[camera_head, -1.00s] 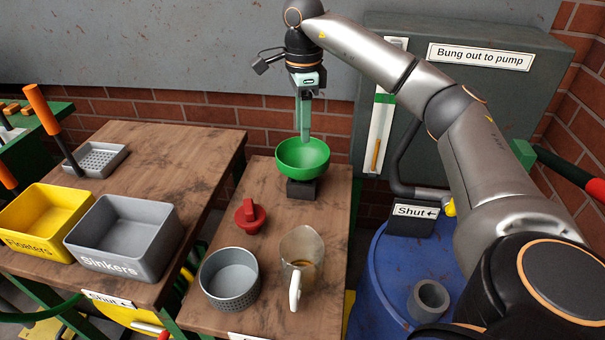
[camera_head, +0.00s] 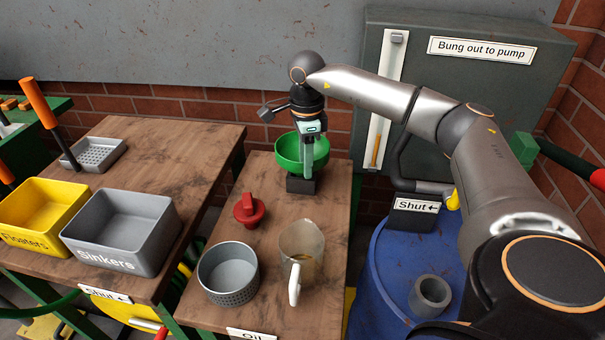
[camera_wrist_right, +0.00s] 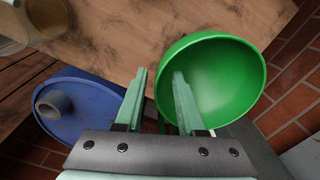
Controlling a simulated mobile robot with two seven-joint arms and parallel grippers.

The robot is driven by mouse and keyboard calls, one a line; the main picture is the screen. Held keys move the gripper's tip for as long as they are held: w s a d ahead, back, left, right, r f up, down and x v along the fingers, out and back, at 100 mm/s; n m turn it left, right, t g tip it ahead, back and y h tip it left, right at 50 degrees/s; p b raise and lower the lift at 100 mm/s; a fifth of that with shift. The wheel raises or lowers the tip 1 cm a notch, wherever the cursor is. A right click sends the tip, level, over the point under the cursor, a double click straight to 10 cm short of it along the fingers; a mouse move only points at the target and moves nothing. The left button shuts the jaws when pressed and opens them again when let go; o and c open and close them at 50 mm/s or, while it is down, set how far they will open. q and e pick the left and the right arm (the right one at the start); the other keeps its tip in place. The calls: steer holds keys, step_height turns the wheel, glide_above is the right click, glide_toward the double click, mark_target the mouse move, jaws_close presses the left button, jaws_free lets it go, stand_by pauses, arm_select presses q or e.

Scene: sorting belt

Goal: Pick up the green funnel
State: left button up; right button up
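The green funnel (camera_head: 288,148) sits on a dark block (camera_head: 301,185) at the far end of the narrow wooden bench. It also shows in the right wrist view (camera_wrist_right: 228,75), its bowl opening towards the camera. My right gripper (camera_head: 308,172) is lowered at the funnel. In the right wrist view the gripper (camera_wrist_right: 160,73) is open, with one finger inside the bowl and the other outside, so the rim lies between them. I cannot tell whether either finger touches the rim. My left gripper is not in view.
On the same bench stand a red stopper-like piece (camera_head: 249,211), a grey perforated cup (camera_head: 228,278) and a clear jug (camera_head: 302,245). A blue drum (camera_head: 385,292) is to the right. Yellow (camera_head: 75,197) and grey (camera_head: 160,232) bins are on the left bench.

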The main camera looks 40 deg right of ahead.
jaws_close()
stand_by(1.4)
